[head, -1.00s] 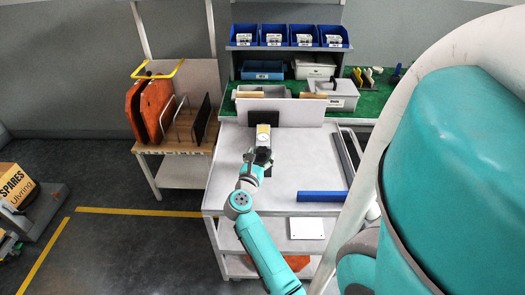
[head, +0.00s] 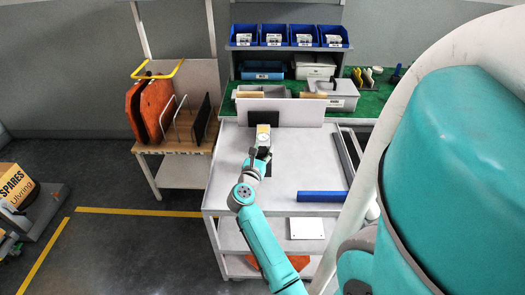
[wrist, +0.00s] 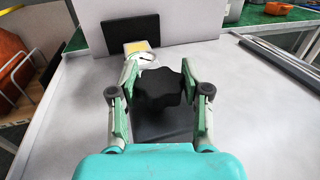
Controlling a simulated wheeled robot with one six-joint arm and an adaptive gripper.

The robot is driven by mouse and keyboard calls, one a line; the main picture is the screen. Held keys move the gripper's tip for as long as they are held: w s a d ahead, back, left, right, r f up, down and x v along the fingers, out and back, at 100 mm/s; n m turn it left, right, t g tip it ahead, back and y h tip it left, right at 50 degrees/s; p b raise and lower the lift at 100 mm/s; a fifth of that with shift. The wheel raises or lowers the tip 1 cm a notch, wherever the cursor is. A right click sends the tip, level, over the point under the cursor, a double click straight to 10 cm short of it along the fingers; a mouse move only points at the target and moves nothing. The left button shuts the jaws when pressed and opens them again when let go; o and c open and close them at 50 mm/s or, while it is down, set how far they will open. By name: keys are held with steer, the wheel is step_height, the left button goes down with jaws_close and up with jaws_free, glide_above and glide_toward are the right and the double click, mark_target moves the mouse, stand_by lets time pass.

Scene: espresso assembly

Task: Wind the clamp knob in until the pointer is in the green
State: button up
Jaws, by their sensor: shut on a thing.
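The black lobed clamp knob (wrist: 166,90) sits between the two green-padded fingers of my gripper (wrist: 162,76) in the wrist view. My gripper is shut on it. Behind the knob is a round white dial (wrist: 145,56) with a dark pointer and a yellow block on top. The knob and fingers partly cover the dial, and I cannot tell whether the pointer is in the green. In the head view my gripper (head: 262,153) is at the front of the clamp, just below the dial (head: 263,138); the knob is hard to make out there.
A dark upright panel (head: 263,118) stands behind the clamp on the light grey table (head: 300,165). A blue bar (head: 322,197) lies at the table's front right. A dark rail (head: 347,155) runs along the right side. The tabletop around the clamp is mostly clear.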

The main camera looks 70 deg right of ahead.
steer(key=m+g, duration=0.1)
steer(key=g, duration=0.1)
steer(key=m+g, duration=0.2)
steer(key=g, duration=0.1)
steer(key=shift+w+m+g+y, duration=0.1)
steer(key=shift+m+g+y, duration=0.2)
steer(key=shift+y, duration=0.1)
steer(key=m+g+y, duration=0.1)
steer(key=g, duration=0.1)
steer(key=m+g+y, duration=0.1)
steer(key=m+g, duration=0.1)
steer(key=g, duration=0.1)
steer(key=shift+m+y, duration=0.3)
steer(key=shift+m+g+y, duration=2.6)
steer(key=shift+y, duration=0.5)
steer(key=shift+s, duration=0.2)
steer(key=o, duration=1.2)
steer(key=shift+c, duration=0.2)
steer(key=shift+r, duration=0.1)
